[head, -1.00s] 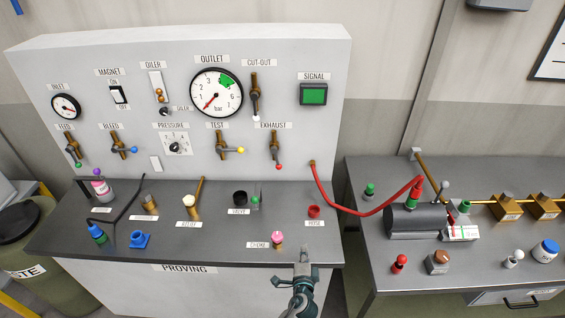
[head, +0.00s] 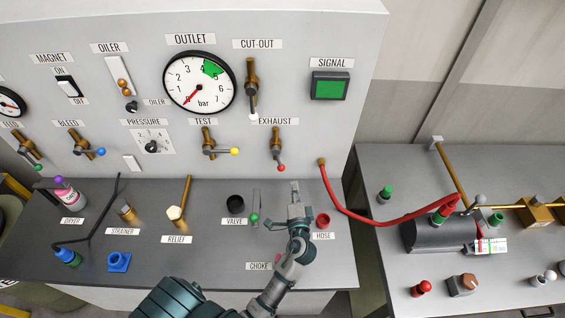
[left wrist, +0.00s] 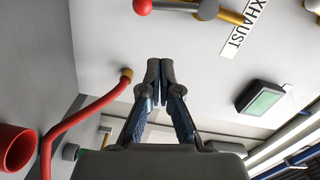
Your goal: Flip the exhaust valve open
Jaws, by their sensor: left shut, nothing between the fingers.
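The exhaust valve (head: 277,146) is a brass fitting on the upright panel under the EXHAUST label. Its lever hangs down and ends in a red ball (head: 281,168). In the left wrist view the red ball (left wrist: 142,6) shows at the top edge, with the valve partly cut off. My left gripper (head: 295,188) is shut and empty, pointing up at the panel, below and slightly right of the red ball and apart from it. Its closed fingers (left wrist: 159,68) show in the left wrist view. My right gripper is not in view.
The test valve (head: 209,146) with a yellow ball is left of the exhaust valve, and the cut-out valve (head: 252,88) is above. A red hose (head: 370,213) runs from the panel to the right bench. The red hose cup (head: 323,221) stands close right of my left gripper.

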